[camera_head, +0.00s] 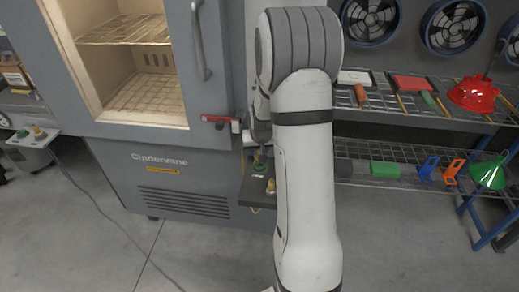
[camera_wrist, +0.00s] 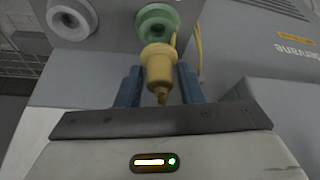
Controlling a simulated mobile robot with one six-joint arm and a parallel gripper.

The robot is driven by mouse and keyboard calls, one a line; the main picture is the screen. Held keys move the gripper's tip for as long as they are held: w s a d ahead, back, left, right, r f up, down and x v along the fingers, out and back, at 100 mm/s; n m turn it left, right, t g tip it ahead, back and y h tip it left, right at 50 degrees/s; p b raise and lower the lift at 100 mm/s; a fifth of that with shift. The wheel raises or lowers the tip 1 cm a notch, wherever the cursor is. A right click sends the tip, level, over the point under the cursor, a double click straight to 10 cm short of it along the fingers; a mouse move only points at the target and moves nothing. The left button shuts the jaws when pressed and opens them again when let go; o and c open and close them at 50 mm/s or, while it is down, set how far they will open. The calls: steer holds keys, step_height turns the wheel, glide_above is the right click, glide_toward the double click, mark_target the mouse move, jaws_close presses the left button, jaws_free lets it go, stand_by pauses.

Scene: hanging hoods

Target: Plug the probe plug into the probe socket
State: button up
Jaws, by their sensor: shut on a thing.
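In the wrist view, my gripper (camera_wrist: 158,78) has its two blue fingers on either side of a yellow, brass-like plug (camera_wrist: 157,64), and is shut on it. The plug's wide collar overlaps the lower edge of a green ring-shaped socket (camera_wrist: 157,18) on a grey panel. I cannot tell whether the plug is inside it or just in front. A pale ring socket (camera_wrist: 70,19) is on the same panel to the left. In the head view, a green fitting (camera_head: 259,169) and a brass fitting (camera_head: 271,186) show at a dark bracket; my arm hides my gripper.
The grey Cindervane oven (camera_head: 165,160) stands open-fronted beside the bracket. A side stand (camera_head: 31,141) with green and brass fittings is at the far left, with a cable on the floor. Wire shelves (camera_head: 415,118) with tools and a red funnel-like item (camera_head: 474,95) are at right.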

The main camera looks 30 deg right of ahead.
steer(key=shift+f+b, duration=1.45)
steer(key=shift+f, duration=0.2)
steer(key=o, duration=1.1)
steer(key=shift+p+v, duration=0.35)
steer(key=shift+v, duration=3.55)
steer(key=s+a+r+n+p, duration=0.1)
steer(key=s+a+r+p, duration=0.2)
steer(key=s+a+r, duration=0.2)
steer(key=s+a+r+n+g+y+p, duration=0.1)
steer(key=s+a+r, duration=0.4)
steer(key=s, duration=0.5)
steer(key=s+a+r+n+p, duration=0.1)
steer(key=s+a+r+p, duration=0.3)
steer(key=s+r, duration=0.4)
steer(key=shift+s+a+r+n+g+p, duration=0.15)
steer(key=shift+a+r+n+g+p, duration=0.2)
steer(key=shift+a+r, duration=0.3)
